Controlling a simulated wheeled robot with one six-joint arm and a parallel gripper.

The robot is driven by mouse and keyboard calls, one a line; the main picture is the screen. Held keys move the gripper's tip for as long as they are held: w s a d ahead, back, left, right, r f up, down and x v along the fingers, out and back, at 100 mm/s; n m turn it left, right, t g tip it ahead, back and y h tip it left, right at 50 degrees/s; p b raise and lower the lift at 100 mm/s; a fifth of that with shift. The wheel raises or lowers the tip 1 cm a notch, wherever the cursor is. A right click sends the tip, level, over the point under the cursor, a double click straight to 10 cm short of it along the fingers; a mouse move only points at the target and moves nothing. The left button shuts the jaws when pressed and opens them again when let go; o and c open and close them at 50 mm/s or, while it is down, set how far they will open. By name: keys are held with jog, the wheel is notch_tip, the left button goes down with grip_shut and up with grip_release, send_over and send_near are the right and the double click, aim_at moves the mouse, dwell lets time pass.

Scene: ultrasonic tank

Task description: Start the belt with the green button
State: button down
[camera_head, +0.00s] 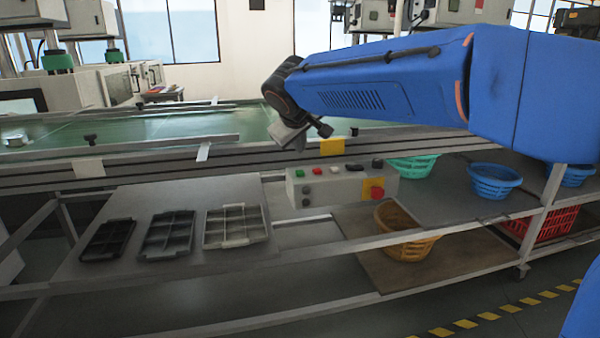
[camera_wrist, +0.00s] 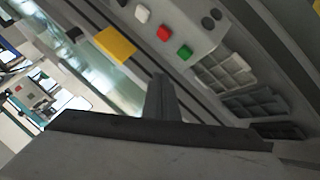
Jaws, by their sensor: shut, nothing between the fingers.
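The grey control box (camera_head: 340,186) is fixed along the front rail of the belt. The green button (camera_head: 299,173) is at the left end of its top row, with a red button (camera_head: 317,171) and a white one (camera_head: 334,169) to its right. My gripper (camera_head: 298,146) is above the box, close to the green button in the picture and apart from it. In the wrist view, my shut, empty fingers (camera_wrist: 160,80) show below the green button (camera_wrist: 184,52), with a gap between them. The control box (camera_wrist: 192,12) shows only in part there.
The green belt (camera_head: 180,125) runs behind the rail. A yellow plate (camera_head: 332,146) is on the rail above the box. A red emergency knob (camera_head: 376,192) is at the box's right end. Several divided trays (camera_head: 236,226) lie on the shelf at left; baskets (camera_head: 494,180) stand at right.

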aim_at(300, 173)
jog(key=shift+f, duration=1.9)
jog(key=shift+f, duration=0.25)
dwell(0.5)
jog(key=shift+f, duration=0.2)
